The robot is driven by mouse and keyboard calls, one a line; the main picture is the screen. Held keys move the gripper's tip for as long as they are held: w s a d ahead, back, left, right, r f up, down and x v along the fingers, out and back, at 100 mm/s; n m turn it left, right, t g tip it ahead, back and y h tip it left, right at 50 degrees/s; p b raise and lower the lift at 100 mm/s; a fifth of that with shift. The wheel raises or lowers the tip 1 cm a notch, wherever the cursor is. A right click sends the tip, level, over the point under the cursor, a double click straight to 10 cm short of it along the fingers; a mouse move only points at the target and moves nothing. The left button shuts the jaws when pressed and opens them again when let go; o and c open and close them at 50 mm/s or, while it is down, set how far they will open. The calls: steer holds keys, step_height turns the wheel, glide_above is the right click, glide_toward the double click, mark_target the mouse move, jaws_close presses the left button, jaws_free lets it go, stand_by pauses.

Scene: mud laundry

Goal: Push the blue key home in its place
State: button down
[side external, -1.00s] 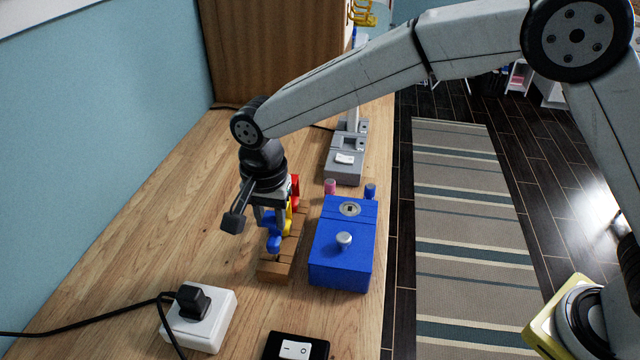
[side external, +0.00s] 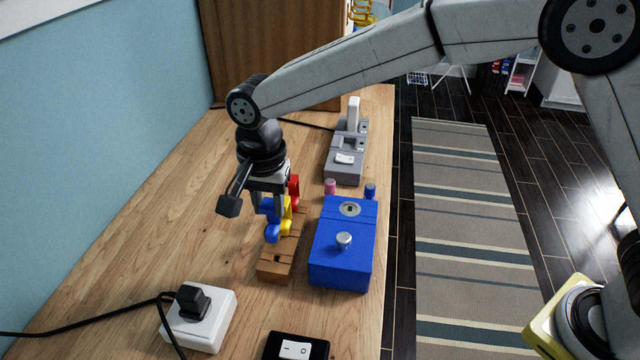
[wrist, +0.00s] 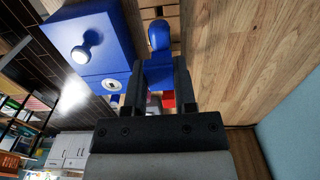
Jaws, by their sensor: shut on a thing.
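My gripper (side external: 268,205) is shut on the blue key (side external: 272,232) and holds it upright over the near part of the wooden rack (side external: 274,270). The blue key also shows between the fingers in the wrist view (wrist: 159,38). A dark slot shows in the rack's near end, just below the key. I cannot tell whether the key's lower tip is clear of the rack. The yellow key (side external: 286,222) and the red key (side external: 294,186) stand behind it in the rack. The blue box (side external: 340,270), with a round silver keyhole plate (side external: 349,209) and a knob (side external: 344,239), stands right of the rack.
A pink peg (side external: 330,186) and a small blue peg (side external: 370,190) stand behind the box. A grey device (side external: 343,173) is farther back. A white socket with a black plug (side external: 193,300) and a black switch (side external: 295,350) are in front. The table left of the rack is clear.

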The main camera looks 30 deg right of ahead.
steer(key=shift+r, duration=1)
steer(key=shift+r, duration=0.7)
step_height(320, 180, up, 7)
steer(key=d, duration=1.6)
steer(key=shift+d+f, duration=0.2)
steer(key=shift+f, duration=0.65)
steer(key=shift+d+f, duration=0.15)
steer(key=shift+f, duration=0.7)
steer(key=shift+d+f, duration=0.2)
steer(key=shift+f, duration=0.65)
steer(key=shift+f, duration=0.1)
steer(key=shift+f, duration=2.35)
